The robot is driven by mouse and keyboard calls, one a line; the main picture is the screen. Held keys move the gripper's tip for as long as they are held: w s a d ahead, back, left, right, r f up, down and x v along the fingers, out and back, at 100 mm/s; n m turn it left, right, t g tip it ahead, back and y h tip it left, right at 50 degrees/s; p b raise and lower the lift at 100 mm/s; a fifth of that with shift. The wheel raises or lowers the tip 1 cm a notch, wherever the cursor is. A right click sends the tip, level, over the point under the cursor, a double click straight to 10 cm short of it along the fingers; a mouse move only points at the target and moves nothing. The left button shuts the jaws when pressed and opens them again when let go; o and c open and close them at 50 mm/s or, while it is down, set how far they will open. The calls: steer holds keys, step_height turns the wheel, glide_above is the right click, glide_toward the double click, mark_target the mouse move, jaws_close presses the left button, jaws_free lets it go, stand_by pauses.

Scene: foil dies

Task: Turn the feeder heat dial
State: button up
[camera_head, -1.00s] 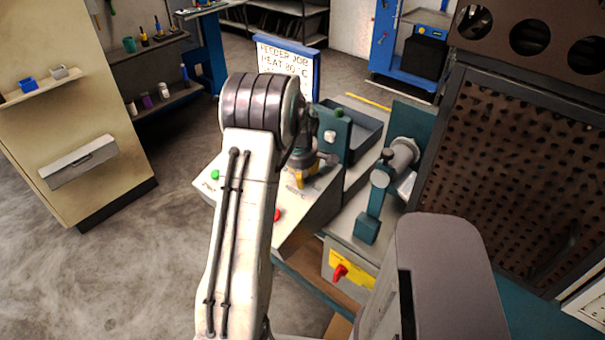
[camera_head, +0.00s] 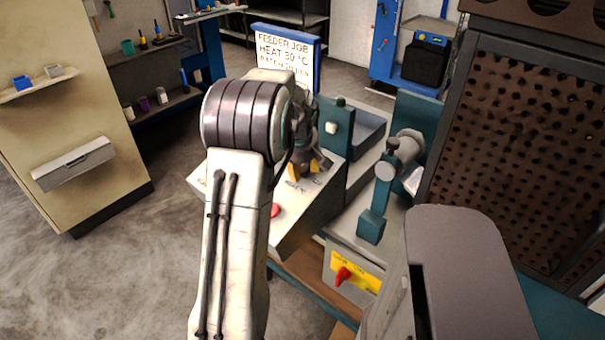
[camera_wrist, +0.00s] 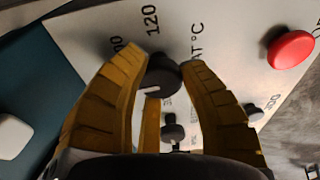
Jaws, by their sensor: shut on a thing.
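The feeder heat dial (camera_wrist: 163,74) is a small black knob with a white mark, on a pale panel (camera_wrist: 215,42) printed "120" and part of "°C". My gripper (camera_wrist: 164,66) has its yellow fingers on both sides of the dial and is shut on it. The white mark points left in the wrist view; the number beside it is hidden by a finger. In the head view my gripper (camera_head: 304,168) is down on the feeder panel (camera_head: 300,215), and my wrist hides the dial.
A red button (camera_wrist: 290,50) and two more black knobs (camera_wrist: 173,132) (camera_wrist: 252,112) sit on the panel. A sign (camera_head: 285,60) reads "FEEDER JOB HEAT", with a blurred number. A teal press (camera_head: 378,195) and a red switch (camera_head: 343,275) stand to the right.

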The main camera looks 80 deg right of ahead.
steer(key=shift+a+f+m+b, duration=0.15)
steer(key=shift+m+b, duration=0.25)
steer(key=shift+m, duration=0.2)
steer(key=o, duration=1.2)
steer(key=v, duration=1.2)
